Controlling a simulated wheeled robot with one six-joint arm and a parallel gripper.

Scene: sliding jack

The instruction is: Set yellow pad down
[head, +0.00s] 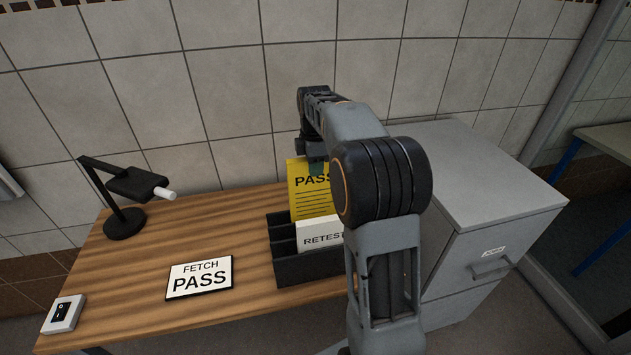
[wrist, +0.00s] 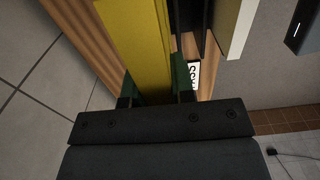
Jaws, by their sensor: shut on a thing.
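The yellow pad (head: 311,201), marked PASS, stands upright at the back slot of the black file holder (head: 292,270). Its lower edge is hidden behind a holder divider and the white RETEST pad (head: 320,235), so I cannot tell whether it rests on the bottom. My gripper (head: 317,168) is at the pad's top edge, partly hidden by my arm. In the wrist view, my gripper (wrist: 157,88) is shut on the yellow pad (wrist: 140,45), with a green finger on each side of it.
On the wooden table (head: 150,250) are a FETCH PASS sign (head: 200,278), a black desk lamp (head: 124,222) and a white switch box (head: 63,314). A grey cabinet (head: 470,185) stands right of the table. A tiled wall rises behind. The table left of the holder is mostly clear.

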